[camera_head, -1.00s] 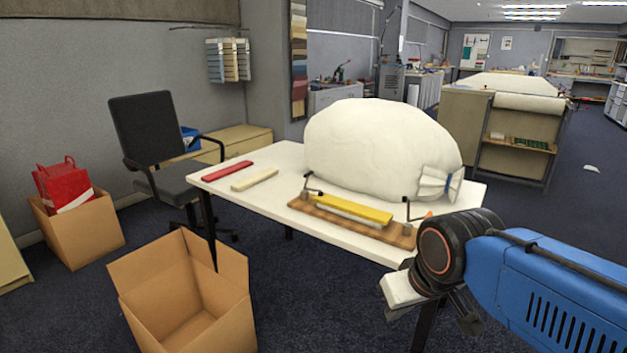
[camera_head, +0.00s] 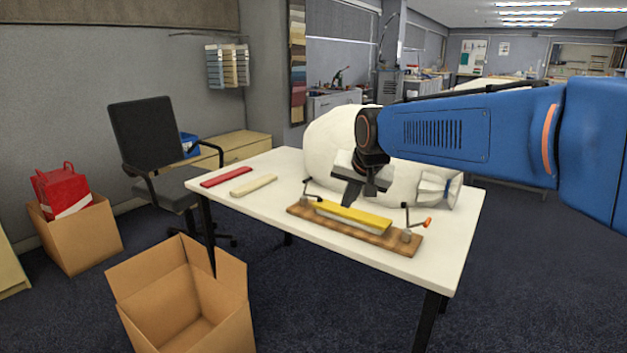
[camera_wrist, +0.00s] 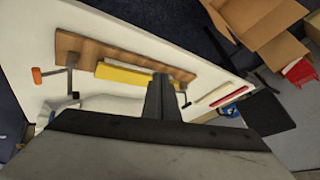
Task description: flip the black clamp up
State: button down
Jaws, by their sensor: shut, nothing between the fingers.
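A wooden board (camera_head: 298,211) lies on the white table and carries a yellow-topped bar (camera_head: 350,215) between two clamps. The black clamp (camera_head: 307,187) stands at the board's left end; its dark arm reaches over the bar's end. It also shows in the wrist view (camera_wrist: 186,96), just right of my fingers. The other clamp (camera_head: 406,228), at the right end, has an orange tip. My gripper (camera_head: 350,202) is shut and empty, pointing down above or behind the bar's left half, to the right of the black clamp. Its fingers (camera_wrist: 161,82) hide part of the bar in the wrist view.
A large white bundle (camera_head: 325,135) sits behind the board, close to my arm. A red strip (camera_head: 227,176) and a cream strip (camera_head: 254,181) lie at the table's left. An open carton (camera_head: 180,300) and an office chair (camera_head: 150,140) stand nearby.

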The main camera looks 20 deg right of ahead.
jog(key=w+r+m+t, duration=0.1)
jog(key=w+r+m, duration=0.1)
jog(key=w, duration=1.3)
jog(key=shift+w+d+r+m, duration=0.2)
jog(key=shift+w+d+m, duration=0.2)
jog(key=shift+m, duration=0.2)
jog(key=x, duration=0.9)
jog(key=shift+w+f, duration=0.2)
jog(key=shift+f, duration=0.1)
jog(key=w+a, duration=0.1)
jog(key=w, duration=0.1)
jog(key=shift+w+a+r, duration=0.2)
jog(key=shift+w+a, duration=0.05)
jog(key=shift+a, duration=0.15)
jog(key=shift+w+a+r, duration=0.1)
jog(key=shift+w+a, duration=0.2)
jog(key=shift+w, duration=0.1)
